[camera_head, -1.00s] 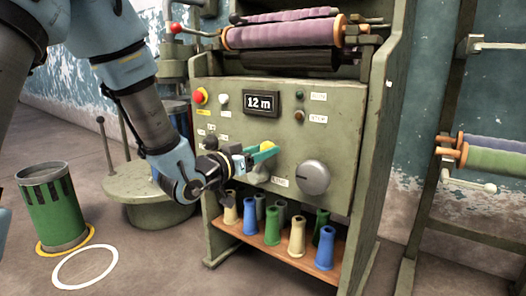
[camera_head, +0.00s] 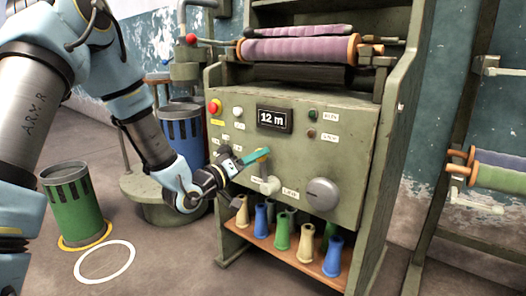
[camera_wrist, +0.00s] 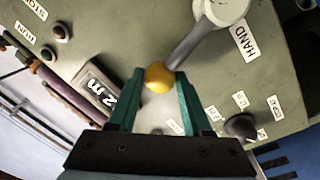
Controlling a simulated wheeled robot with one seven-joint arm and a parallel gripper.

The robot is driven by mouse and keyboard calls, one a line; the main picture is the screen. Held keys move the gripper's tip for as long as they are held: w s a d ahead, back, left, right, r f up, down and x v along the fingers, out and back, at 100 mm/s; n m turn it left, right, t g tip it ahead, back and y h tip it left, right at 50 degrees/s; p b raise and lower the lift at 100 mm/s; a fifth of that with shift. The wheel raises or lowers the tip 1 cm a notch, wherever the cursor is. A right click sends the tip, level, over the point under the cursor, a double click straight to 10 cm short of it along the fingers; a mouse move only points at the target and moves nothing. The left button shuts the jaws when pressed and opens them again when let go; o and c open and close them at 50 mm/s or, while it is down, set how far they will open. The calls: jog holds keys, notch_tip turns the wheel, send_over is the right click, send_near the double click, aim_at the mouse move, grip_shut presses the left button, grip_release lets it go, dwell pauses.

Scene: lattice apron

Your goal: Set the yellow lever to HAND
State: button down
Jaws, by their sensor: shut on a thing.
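The lever has a yellow ball knob (camera_wrist: 158,77) and a grey shaft leading to a pale round hub (camera_wrist: 222,10) in the wrist view. My gripper (camera_wrist: 158,88) has its teal fingers closed on either side of the ball. The HAND label (camera_wrist: 244,41) sits on the panel beside the hub, and the shaft points away from it. In the head view my gripper (camera_head: 252,158) reaches the panel from the left. The knob (camera_head: 263,152) shows at its fingertips, above the hub (camera_head: 267,185). The fingers partly hide the knob.
The green machine panel (camera_head: 350,150) carries a 12 m display (camera_head: 274,119), a red button (camera_head: 214,107) and a grey dial (camera_head: 322,193). Several coloured cones stand on a shelf (camera_head: 290,258) below. A green bin (camera_head: 72,205) stands on the floor at left.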

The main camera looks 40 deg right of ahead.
jog(key=shift+w+a+f+n+p, duration=0.2)
jog(key=shift+w+n+p, duration=0.25)
jog(key=shift+n, duration=0.25)
jog(key=shift+w+a+f+n+p, duration=0.1)
jog(key=shift+w+f+n+p, duration=0.2)
jog(key=shift+w+n, duration=0.35)
jog(key=shift+c, duration=1.7)
grip_release()
jog(key=shift+s+r, duration=0.1)
jog(key=s+a+f+p, duration=0.1)
jog(key=s+a, duration=0.1)
jog(key=a, duration=0.8)
jog(key=shift+a, duration=0.3)
jog(key=shift+w, duration=0.1)
